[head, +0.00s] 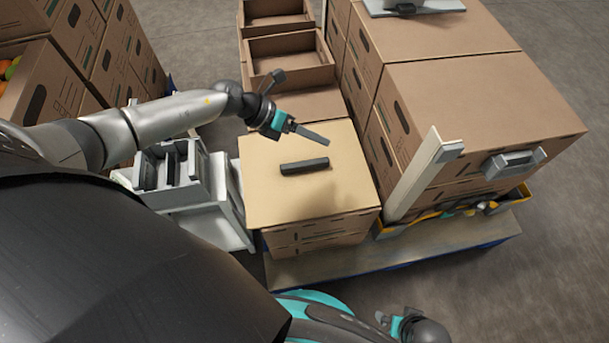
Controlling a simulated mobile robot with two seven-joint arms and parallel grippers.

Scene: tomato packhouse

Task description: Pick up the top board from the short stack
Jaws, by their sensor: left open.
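The short stack stands near the middle of the head view, with a plain tan board (270,196) lying flat on top. A dark raised bar (304,166) sits across the middle of the board. Several cardboard layers (318,232) show below it. My left gripper (314,134) is above the far part of the board, tilted down to the right, apart from the bar. It is open with nothing between its fingers, though they overlap in this view.
Taller closed cartons (480,105) stand close on the right, with a pale upright corner post (415,180). Open empty boxes (290,55) stand behind the stack. A white stand (228,222) with a grey holder (185,195) adjoins its left side.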

